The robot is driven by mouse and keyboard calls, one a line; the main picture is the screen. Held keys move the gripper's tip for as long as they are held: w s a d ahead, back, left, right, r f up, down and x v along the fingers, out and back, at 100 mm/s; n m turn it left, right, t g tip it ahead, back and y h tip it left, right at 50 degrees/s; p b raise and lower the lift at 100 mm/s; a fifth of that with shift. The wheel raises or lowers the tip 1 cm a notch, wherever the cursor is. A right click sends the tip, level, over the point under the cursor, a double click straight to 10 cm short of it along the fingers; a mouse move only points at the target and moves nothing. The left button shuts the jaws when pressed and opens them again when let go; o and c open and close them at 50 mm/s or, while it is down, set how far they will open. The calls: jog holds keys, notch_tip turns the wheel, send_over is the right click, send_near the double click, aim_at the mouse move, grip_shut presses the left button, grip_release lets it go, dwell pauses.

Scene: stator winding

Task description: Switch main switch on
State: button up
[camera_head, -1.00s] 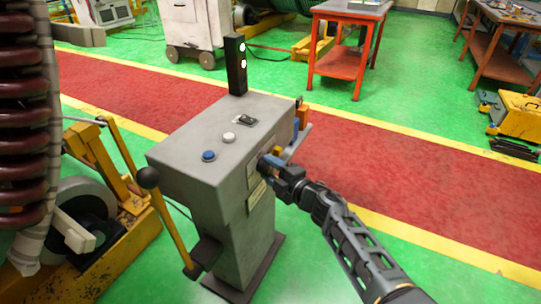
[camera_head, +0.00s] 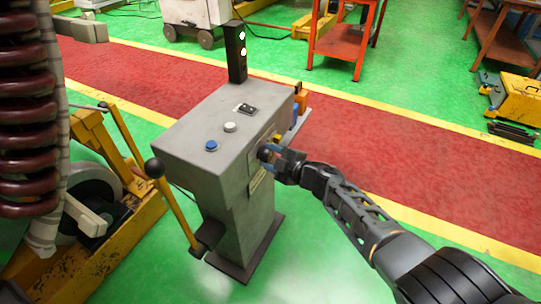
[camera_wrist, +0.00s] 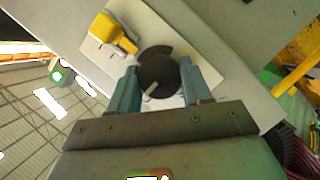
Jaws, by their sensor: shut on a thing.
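The grey control pedestal (camera_head: 205,140) stands in the middle of the head view. The main switch (camera_wrist: 160,76) is a round black rotary knob with a pale pointer mark, on a light plate (camera_wrist: 197,42) on the pedestal's side. My gripper (camera_head: 268,158) is at that side face in the head view. In the wrist view my gripper (camera_wrist: 158,86) has one blue-grey finger on each side of the knob, shut on it. The pale mark points to the lower left in that view. In the head view the knob is mostly hidden by the fingers.
A yellow part (camera_wrist: 112,33) sits beside the knob on the plate. The pedestal top bears a blue button (camera_head: 211,146), a white button (camera_head: 230,127) and a black switch (camera_head: 246,108). A black-knobbed lever (camera_head: 174,205) stands at left. Red floor lies behind.

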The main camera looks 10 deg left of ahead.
jog(key=shift+d, duration=0.1)
jog(key=o, duration=1.1)
jog(key=shift+c, duration=0.2)
jog(key=p+v, duration=0.5)
jog(key=v, duration=0.2)
jog(key=shift+s+d+p, duration=0.2)
jog(key=shift+p, duration=0.1)
